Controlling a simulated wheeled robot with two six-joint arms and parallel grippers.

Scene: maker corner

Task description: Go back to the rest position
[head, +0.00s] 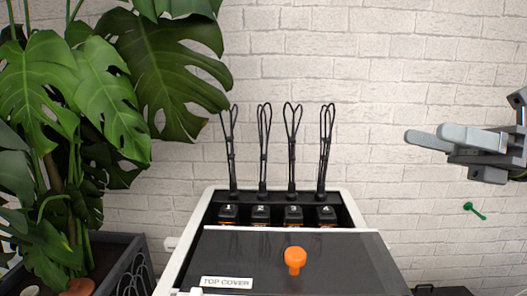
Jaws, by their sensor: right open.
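My right gripper (425,137) comes in from the right edge, raised in front of the brick wall. Its light grey fingers point left, and it is open with nothing between them. It is apart from the machine (358,213), up and to the right of it. The machine has a white frame and a dark top cover (340,262) with an orange knob (295,260) and a label reading TOP COVER. My left gripper is not in view.
Behind the cover stand numbered black slots (261,213) with tall looped black cables (264,140). A large leafy plant (100,90) fills the left side above a dark planter (120,245). A small green object (474,211) shows below my right gripper. The space between gripper and cables is clear.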

